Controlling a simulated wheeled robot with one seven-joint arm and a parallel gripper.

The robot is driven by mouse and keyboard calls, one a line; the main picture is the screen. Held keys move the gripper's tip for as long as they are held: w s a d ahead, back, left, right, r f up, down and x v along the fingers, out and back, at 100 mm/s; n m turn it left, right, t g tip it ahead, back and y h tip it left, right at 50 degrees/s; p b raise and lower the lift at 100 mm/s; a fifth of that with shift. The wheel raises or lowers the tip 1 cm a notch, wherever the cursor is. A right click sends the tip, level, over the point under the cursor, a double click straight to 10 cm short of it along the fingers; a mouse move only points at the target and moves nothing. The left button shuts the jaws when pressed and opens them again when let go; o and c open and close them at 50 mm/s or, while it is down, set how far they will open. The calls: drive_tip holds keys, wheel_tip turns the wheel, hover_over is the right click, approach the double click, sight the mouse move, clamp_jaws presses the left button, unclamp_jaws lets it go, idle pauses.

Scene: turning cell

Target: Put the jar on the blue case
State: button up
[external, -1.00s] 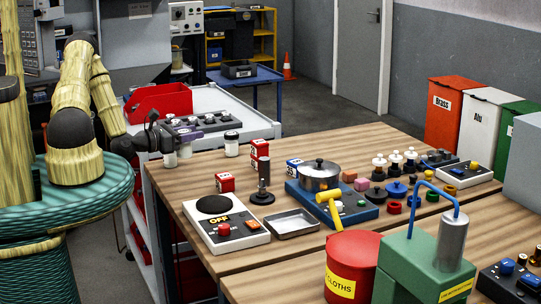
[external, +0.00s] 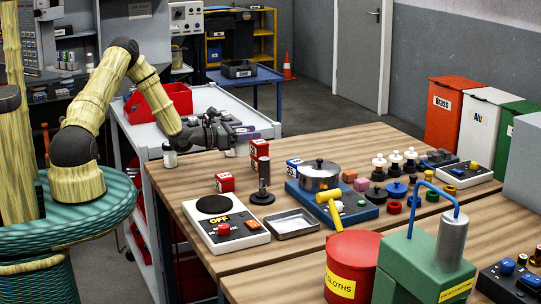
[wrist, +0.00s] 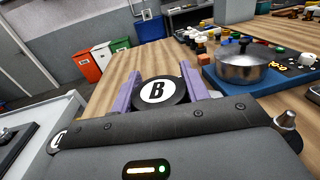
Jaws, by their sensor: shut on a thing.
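My gripper (external: 244,133) is shut on a jar (external: 243,149), with its purple fingers on either side. In the wrist view the jar's round black lid (wrist: 160,92) shows a white disc with a "B", between the fingers (wrist: 163,90). A small blue block with a white label (external: 292,168), apparently the blue case, stands to the right, behind the left end of the blue pot base.
Another jar (external: 169,156) stands left of the gripper. A steel pot (external: 319,176) stands on a blue base (external: 360,212). The table's far strip (external: 330,142) is clear.

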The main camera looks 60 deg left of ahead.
drive_tip(key=w+d+r+b, duration=0.2)
drive_tip(key=w+r, duration=0.1)
drive_tip(key=w, duration=0.5)
drive_tip(key=w+d+r+m+h+b, duration=0.1)
drive_tip(key=w+d+r+b, duration=0.1)
drive_tip(key=w, duration=0.6)
wheel_tip(320, 180, up, 2)
drive_tip(key=shift+d+r, duration=0.15)
drive_tip(key=shift+d, duration=0.65)
wheel_tip(320, 180, down, 6)
drive_tip(key=p, duration=0.1)
drive_tip(key=shift+f+p, duration=0.55)
drive_tip(key=shift+f, duration=1.5)
drive_tip(key=shift+f, duration=0.1)
